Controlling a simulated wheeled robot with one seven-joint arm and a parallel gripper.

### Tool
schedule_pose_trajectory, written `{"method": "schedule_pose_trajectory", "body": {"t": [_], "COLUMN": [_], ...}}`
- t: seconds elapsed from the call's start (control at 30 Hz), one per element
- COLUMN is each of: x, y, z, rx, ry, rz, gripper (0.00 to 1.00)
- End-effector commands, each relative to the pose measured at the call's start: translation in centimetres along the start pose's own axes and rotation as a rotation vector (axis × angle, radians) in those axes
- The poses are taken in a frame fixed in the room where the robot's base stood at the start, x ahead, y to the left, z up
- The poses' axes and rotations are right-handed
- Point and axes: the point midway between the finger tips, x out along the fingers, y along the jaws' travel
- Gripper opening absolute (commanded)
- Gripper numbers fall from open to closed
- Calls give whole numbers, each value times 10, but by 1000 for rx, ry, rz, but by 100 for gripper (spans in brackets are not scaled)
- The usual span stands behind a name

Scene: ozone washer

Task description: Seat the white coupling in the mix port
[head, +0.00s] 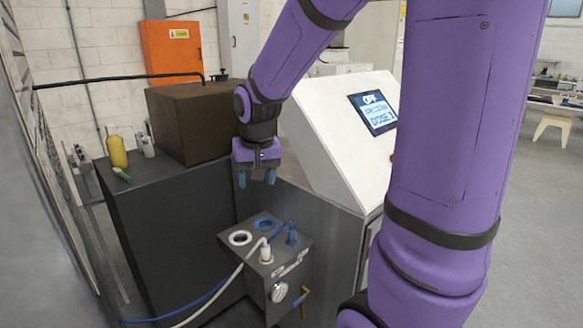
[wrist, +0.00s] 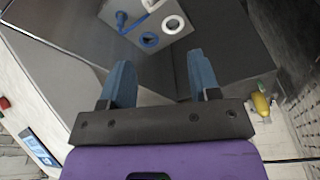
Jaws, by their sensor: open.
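The white coupling (head: 265,253) stands upright at the front of the dark box's top (head: 247,257), with a white hose. It is partly cut off at the top of the wrist view (wrist: 150,4). Behind it on the same top are a white-ringed port (head: 240,238) and a blue-ringed port (head: 265,224); both rings also show in the wrist view, white (wrist: 172,23) and blue (wrist: 149,40). I cannot read which one is the mix port. My gripper (head: 257,180) is open and empty, pointing down above and behind the ports, apart from everything.
A blue coupling (head: 291,237) with a blue hose stands right of the white one. A gauge (head: 278,292) and a brass-coloured handle (head: 300,299) are on the box's front. A sloped white console (head: 335,130) rises behind right. A yellow bottle (head: 117,151) stands on the dark cabinet, left.

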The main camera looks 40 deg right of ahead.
Motion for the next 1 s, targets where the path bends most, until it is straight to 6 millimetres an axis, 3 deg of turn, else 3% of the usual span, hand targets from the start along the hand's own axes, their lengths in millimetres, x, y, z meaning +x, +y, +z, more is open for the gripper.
{"method": "schedule_pose_trajectory", "body": {"t": [0.03,0.2,0.5,0.73,1.0], "x": [-17,-62,-120,-140,-144], "y": [-2,-3,4,13,17], "z": [10,46,116,158,170], "rx": [-29,-121,-283,-377,-406], "ry": [23,79,178,233,247], "rz": [-8,-31,-77,-105,-113], "gripper": [56,56,56,56,56]}}
